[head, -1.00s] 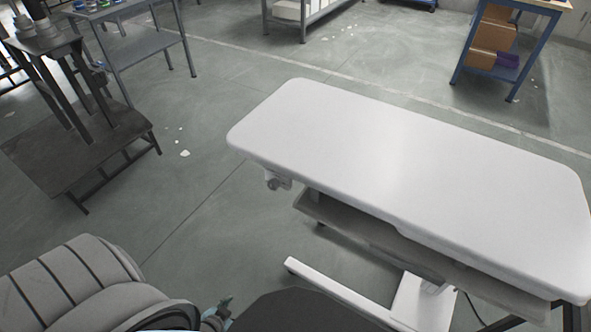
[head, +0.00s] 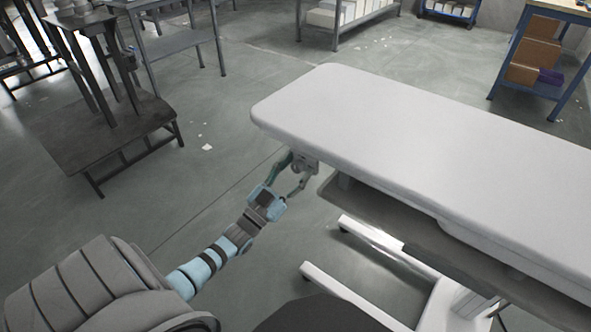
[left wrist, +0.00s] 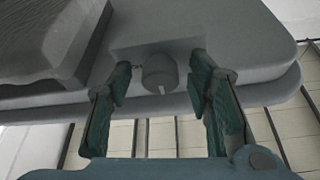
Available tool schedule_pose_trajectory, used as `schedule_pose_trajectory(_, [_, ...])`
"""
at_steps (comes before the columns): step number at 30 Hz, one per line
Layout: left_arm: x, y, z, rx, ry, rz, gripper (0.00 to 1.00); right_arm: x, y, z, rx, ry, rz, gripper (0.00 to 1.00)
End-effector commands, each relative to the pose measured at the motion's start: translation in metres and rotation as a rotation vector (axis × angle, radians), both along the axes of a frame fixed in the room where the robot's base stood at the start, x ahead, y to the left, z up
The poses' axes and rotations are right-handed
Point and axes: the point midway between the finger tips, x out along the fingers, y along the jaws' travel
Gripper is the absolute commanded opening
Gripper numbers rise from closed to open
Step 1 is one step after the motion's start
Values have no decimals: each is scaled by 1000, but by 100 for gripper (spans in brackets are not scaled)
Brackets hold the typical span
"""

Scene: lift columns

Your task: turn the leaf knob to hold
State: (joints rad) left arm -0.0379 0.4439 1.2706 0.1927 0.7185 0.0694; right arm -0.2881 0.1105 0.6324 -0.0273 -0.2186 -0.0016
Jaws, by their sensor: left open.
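In the left wrist view my left gripper (left wrist: 166,85) is open, with one finger on each side of the knob and a gap showing on both sides. In the head view my left gripper (head: 292,178) is at the table's near left corner, below the top. The knob is mostly hidden there by the gripper and the table edge. My right gripper is not in view.
A grey shelf or panel (head: 400,222) hangs under the tabletop, right of the gripper. White table legs (head: 350,297) stand on the floor below. A dark low table (head: 110,140) stands at the left. The floor between is clear.

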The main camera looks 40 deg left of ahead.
Motion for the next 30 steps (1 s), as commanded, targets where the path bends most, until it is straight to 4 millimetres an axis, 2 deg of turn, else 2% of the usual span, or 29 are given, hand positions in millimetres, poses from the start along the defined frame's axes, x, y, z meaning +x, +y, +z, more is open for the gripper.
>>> schedule_pose_trajectory(8, [3, 0, 1, 0, 0, 0, 45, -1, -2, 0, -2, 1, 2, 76])
schedule_pose_trajectory(16, [3, 0, 1, 0, 1, 1, 1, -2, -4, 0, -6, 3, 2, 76])
schedule_pose_trajectory(30, [3, 0, 1, 86, 4, 1, 0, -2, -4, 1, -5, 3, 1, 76])
